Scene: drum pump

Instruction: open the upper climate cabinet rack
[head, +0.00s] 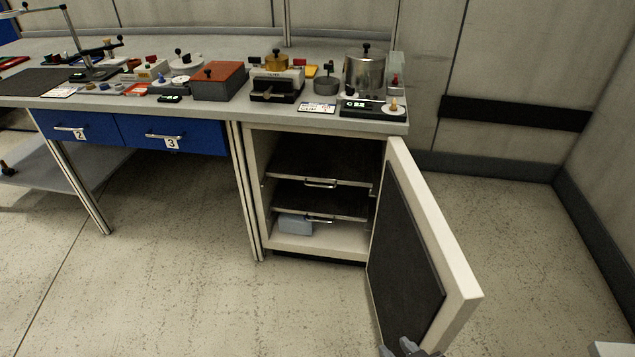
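The climate cabinet (256,190) stands under the right end of the bench. Its door (440,230) is swung wide open to the right. The upper rack (325,162) is a dark shelf inside, with a metal handle (320,184) on its front edge. It looks pushed in. The lower rack (320,200) sits below it with its own handle (320,219). My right gripper (408,348) shows at the bottom edge, by the door's lower end and well away from the racks. It is cut off, so its opening and any contact with the door are unclear. My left gripper is out of view.
A light blue block (295,224) lies on the cabinet floor. The bench top (225,115) carries several devices, including a metal pot (364,72) and an orange-topped box (218,80). Blue drawers (172,137) hang at left. The floor before the cabinet is clear.

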